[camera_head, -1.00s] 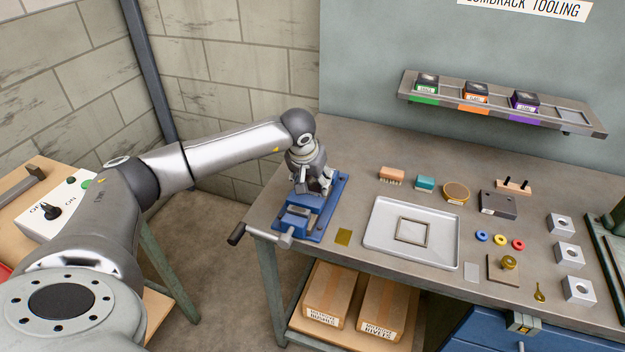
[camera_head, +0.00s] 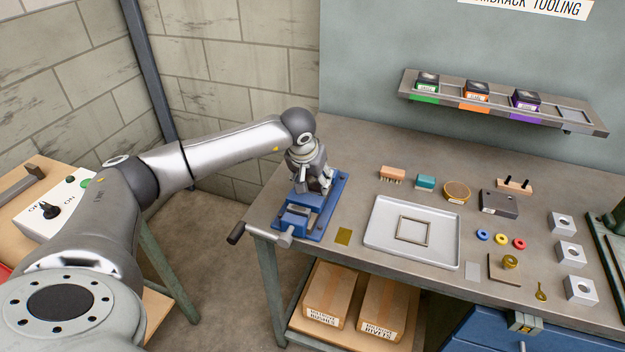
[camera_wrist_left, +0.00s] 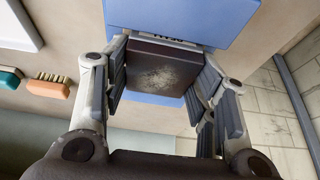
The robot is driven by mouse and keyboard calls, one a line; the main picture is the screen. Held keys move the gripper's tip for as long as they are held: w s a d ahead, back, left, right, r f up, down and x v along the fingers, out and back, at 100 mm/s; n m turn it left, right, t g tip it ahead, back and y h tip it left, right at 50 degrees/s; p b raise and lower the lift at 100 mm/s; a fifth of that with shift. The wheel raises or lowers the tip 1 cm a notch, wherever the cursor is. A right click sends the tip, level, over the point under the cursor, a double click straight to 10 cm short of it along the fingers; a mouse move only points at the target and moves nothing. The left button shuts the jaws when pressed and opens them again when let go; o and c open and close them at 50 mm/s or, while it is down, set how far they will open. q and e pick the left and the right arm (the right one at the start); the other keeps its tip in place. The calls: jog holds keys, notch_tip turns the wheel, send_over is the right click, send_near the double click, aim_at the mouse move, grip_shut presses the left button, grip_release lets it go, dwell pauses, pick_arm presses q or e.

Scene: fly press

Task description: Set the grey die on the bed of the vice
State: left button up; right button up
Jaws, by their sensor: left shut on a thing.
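The grey die (camera_wrist_left: 155,68) is a dark square block with a worn, speckled face and a label on its far edge, partly cut off in the left wrist view. My left gripper (camera_head: 316,187) is shut on it, with a finger pad against each side. The blue vice (camera_head: 318,222) stands at the left end of the bench, under my left gripper. Its blue body (camera_wrist_left: 185,20) fills the space behind the die in the wrist view. I cannot tell whether the die touches the bed. My right gripper is not in view.
Right of the vice are a small brass plate (camera_head: 343,236) and a pale tray (camera_head: 377,243) with a square frame in it. The wall rack (camera_head: 450,99) holds three coloured blocks.

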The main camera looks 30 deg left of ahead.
pick_arm(q)
jog(key=shift+w+r, duration=0.1)
jog(key=shift+r, duration=0.05)
jog(key=o, duration=1.7)
jog(key=shift+f, duration=0.2)
jog(key=v, duration=1.2)
jog(key=shift+s+r, duration=0.1)
jog(key=shift+s, duration=0.1)
jog(key=shift+d, duration=0.1)
